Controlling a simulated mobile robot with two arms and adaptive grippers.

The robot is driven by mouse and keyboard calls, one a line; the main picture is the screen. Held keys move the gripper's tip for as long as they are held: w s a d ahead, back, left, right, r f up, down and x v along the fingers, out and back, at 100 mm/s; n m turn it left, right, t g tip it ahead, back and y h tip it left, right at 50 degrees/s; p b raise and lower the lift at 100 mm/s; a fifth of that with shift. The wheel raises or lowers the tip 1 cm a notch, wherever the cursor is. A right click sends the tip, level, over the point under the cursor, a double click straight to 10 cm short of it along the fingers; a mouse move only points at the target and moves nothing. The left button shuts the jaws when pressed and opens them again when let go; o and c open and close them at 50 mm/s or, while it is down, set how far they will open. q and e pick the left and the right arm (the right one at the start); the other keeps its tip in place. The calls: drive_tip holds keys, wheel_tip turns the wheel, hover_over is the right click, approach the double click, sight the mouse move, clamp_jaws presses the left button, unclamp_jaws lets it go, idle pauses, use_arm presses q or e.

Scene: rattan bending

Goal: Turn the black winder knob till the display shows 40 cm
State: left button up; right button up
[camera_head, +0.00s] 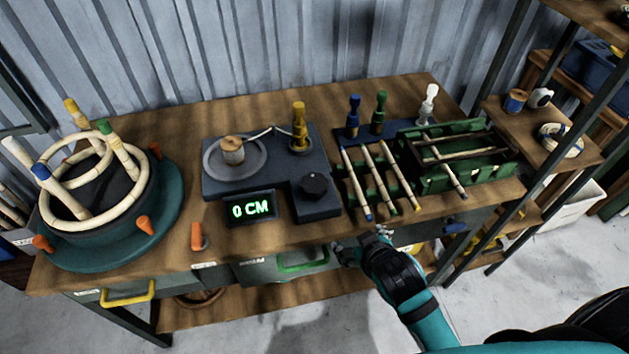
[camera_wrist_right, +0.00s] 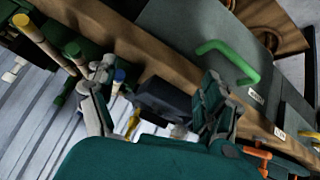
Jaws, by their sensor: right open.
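The black winder knob (camera_head: 313,184) sits on the right front of a dark winder base (camera_head: 262,180) on the workbench. The display (camera_head: 250,208) at the base's front left reads "0 CM" in green. A spool (camera_head: 232,150) stands on a round plate on the base, with a thin strand running to a yellow post (camera_head: 299,127). My right gripper (camera_head: 360,243) is at the bench's front edge, in front of and to the right of the knob, apart from it. It is open and empty; its spread fingers show in the right wrist view (camera_wrist_right: 158,105). My left gripper is not in view.
Right of the winder, several rattan sticks (camera_head: 378,180) lie on a rack, beside a green crate (camera_head: 462,187). A round teal stand (camera_head: 160,214) with bent rattan rings fills the left. An orange peg (camera_head: 197,238) stands near the front edge. A drawer with a green handle (camera_head: 303,265) is below.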

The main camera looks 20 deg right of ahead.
drive_tip(key=w+a+r+n+t+y, duration=0.25)
drive_tip(key=w+a+r+t, duration=0.35)
drive_tip(key=r, duration=0.5)
drive_tip(key=w+a+r+n+t+y, duration=0.2)
drive_tip(key=w+r+n+t, duration=0.25)
drive_tip(key=w+r, duration=0.55)
drive_tip(key=s+a+r+n+y, duration=0.1)
drive_tip(key=a+r+n+y, duration=0.7)
drive_tip(key=r+y, duration=0.1)
drive_tip(key=s+a+r+n+g+y, duration=0.1)
drive_tip(key=s+a+n+g+y, duration=0.25)
drive_tip(key=a+n+g, duration=0.45)
drive_tip(key=s+a+r+n+g+y, duration=0.15)
drive_tip(key=a+n+g+y, duration=0.25)
drive_tip(key=n+g, duration=0.45)
drive_tip(key=n+g+h, duration=0.3)
drive_tip(key=n+h, duration=0.3)
drive_tip(key=h, duration=1.4)
hover_over(314, 182)
wheel_tip(314, 182, down, 11)
wheel_tip(314, 182, down, 17)
drive_tip(key=p, duration=0.3)
drive_tip(key=shift+f, duration=0.1)
